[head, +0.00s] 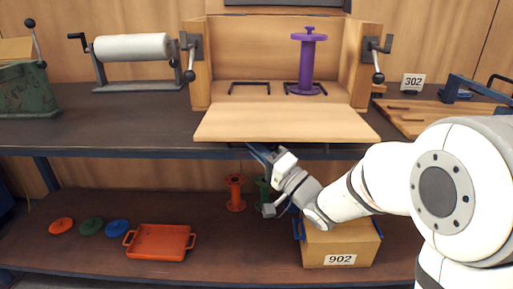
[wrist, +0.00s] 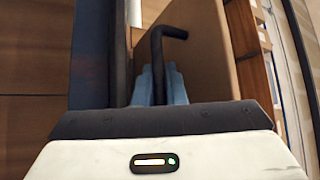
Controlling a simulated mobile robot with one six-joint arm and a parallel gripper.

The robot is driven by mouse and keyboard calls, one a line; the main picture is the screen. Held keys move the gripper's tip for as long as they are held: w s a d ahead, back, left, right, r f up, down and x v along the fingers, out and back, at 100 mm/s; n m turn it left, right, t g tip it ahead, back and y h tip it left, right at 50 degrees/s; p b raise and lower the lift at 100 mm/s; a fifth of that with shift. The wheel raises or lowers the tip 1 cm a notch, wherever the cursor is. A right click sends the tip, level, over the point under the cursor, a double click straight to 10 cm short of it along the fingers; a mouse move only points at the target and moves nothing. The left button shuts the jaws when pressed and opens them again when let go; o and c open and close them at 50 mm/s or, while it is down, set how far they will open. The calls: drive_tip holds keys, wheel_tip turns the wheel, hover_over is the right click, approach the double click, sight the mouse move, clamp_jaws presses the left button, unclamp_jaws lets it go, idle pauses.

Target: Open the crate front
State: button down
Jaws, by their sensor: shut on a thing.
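The wooden crate (head: 360,62) stands on the upper shelf. Its front panel (head: 288,123) is swung down and lies nearly flat, reaching out over the shelf's front edge, so the inside is open to view. My gripper (head: 258,153) is below the panel's front edge. In the wrist view my gripper (wrist: 160,88) is shut on a black bent bar handle (wrist: 168,34) beside the panel's wooden face (wrist: 208,50). The head view hides the handle under the panel. A purple flanged pipe (head: 307,62) stands upright inside the crate.
Latches with dark levers (head: 377,60) sit on both crate sides. A blue shelf edge (wrist: 88,55) runs close beside my gripper. Below are orange (head: 235,192) and green flanged pipes, a box labelled 902 (head: 340,245) and an orange tray (head: 160,243). A white roll (head: 130,47) stands left.

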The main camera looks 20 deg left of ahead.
sight(255, 133)
wheel_tip(255, 133, up, 3)
drive_tip(key=shift+s+f+p, duration=0.1)
drive_tip(key=shift+f+p, duration=0.05)
drive_tip(key=shift+p, duration=0.8)
drive_tip(key=shift+r+m+h+p, duration=0.4)
drive_tip(key=shift+r+m+p, duration=0.15)
drive_tip(key=shift+p, duration=0.7)
drive_tip(key=shift+f, duration=0.1)
drive_tip(key=c, duration=1.8)
unclamp_jaws()
drive_tip(key=shift+o, duration=0.2)
drive_tip(key=v, duration=0.8)
drive_tip(key=shift+p, duration=0.3)
